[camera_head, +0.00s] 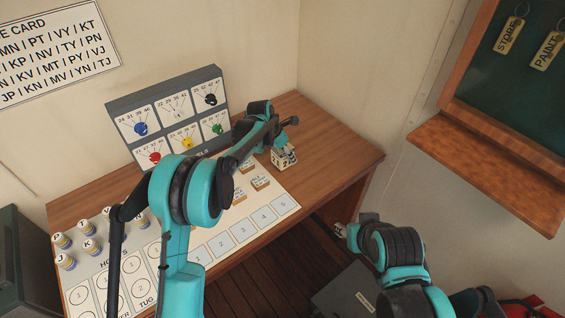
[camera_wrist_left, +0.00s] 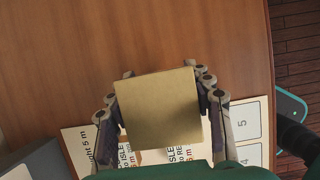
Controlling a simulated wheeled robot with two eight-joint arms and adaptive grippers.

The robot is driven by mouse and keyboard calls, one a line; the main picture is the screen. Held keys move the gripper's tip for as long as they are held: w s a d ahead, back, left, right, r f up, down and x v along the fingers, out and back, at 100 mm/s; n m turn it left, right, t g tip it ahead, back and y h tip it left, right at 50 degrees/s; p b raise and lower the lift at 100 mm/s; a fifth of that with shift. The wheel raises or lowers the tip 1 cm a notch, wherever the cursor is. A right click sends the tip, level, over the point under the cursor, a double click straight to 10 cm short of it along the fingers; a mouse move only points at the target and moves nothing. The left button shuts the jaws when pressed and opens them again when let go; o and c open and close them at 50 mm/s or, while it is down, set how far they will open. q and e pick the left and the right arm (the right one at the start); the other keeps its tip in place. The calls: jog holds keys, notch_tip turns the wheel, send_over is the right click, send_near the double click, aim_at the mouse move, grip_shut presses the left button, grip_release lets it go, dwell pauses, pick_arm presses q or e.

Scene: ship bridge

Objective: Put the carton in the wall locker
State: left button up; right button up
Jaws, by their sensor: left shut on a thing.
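My left gripper (camera_head: 284,138) is over the right end of the wooden desk, shut on a small tan box-shaped block (camera_head: 285,158) with dark print on its side. I take this block to be the carton. In the left wrist view the carton (camera_wrist_left: 157,108) shows a plain tan face between the two fingers of the left gripper (camera_wrist_left: 158,82). Whether it touches the desk is unclear. My right gripper (camera_head: 342,229) is low, right of the desk, partly hidden by its own wrist; its jaw state is unclear. No wall locker can be made out for sure.
The desk (camera_head: 335,160) holds a printed sheet (camera_head: 277,218) with several small blocks (camera_head: 260,183), several round pieces (camera_head: 90,247) and a grey panel (camera_head: 170,118). A wood-framed green key board (camera_head: 530,85) with a ledge (camera_head: 490,170) juts from the right wall.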

pick_arm(q)
jog(key=shift+w+a+f, duration=0.3)
jog(key=shift+w+f, duration=0.2)
jog(key=shift+w, duration=0.25)
jog(key=shift+f+b, duration=0.75)
jog(key=shift+f, duration=1.25)
jog(key=shift+f, duration=0.1)
jog(key=o, duration=1.4)
jog(key=shift+o, duration=0.2)
